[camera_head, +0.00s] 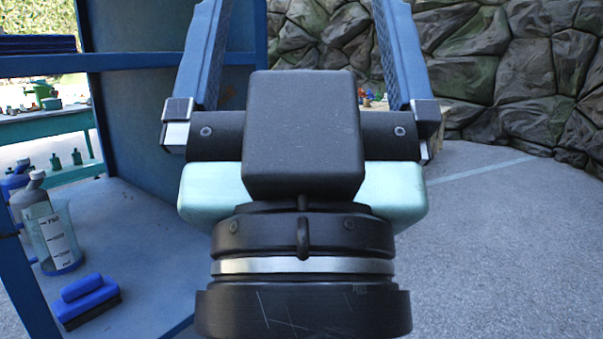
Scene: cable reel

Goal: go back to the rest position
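My gripper (298,45) fills the middle of the head view, seen from behind its wrist, with its two long blue fingers reaching up past the top edge. The fingers stand wide apart, and nothing shows between them except the background. The fingertips are out of the frame. No cable reel can be made out in this view.
A blue shelf unit (150,95) stands close on the left. A rock wall (510,75) stands behind. The grey floor (510,260) at right is clear.

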